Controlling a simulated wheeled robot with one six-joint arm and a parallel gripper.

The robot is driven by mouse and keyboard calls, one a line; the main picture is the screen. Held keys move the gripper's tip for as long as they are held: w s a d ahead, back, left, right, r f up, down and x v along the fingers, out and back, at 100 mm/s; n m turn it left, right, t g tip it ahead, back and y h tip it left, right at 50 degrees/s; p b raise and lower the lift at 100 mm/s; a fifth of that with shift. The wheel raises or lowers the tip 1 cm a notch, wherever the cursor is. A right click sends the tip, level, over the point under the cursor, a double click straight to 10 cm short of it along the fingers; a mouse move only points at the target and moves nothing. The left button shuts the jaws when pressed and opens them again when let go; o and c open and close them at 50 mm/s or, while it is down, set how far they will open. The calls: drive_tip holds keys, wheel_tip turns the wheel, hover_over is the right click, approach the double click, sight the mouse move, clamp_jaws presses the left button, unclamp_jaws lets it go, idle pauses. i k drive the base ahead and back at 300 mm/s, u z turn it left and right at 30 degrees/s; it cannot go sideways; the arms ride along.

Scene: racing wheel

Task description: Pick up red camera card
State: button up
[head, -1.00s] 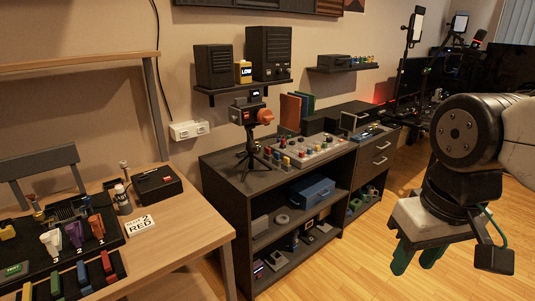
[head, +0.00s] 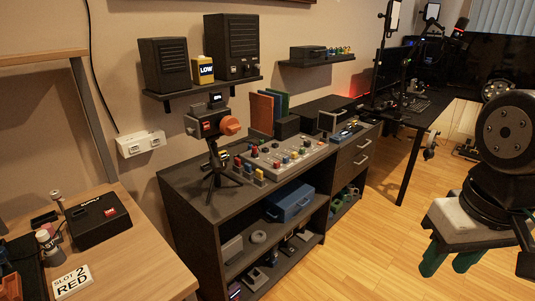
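I cannot make out a red camera card for certain. A camera (head: 212,122) with a small red patch and an orange round part stands on a black tripod on the dark cabinet. A white sign reading "SLOT 2 RED" (head: 73,282) lies on the wooden desk at the lower left. My gripper (head: 448,262) hangs at the right, far from these. Its green fingers are apart with nothing visible between them.
The dark cabinet (head: 190,185) holds a control panel (head: 283,157) with coloured knobs and a blue case (head: 290,203) on its shelf. A black box (head: 97,220) sits on the wooden desk (head: 140,262). Speakers (head: 231,46) stand on a wall shelf. The wood floor (head: 365,240) between cabinet and arm is clear.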

sight(237, 162)
drive_tip(key=z, duration=0.2)
drive_tip(key=i, duration=0.9)
drive_tip(key=u, duration=0.55)
drive_tip(key=i, duration=0.85)
drive_tip(key=u, duration=0.5)
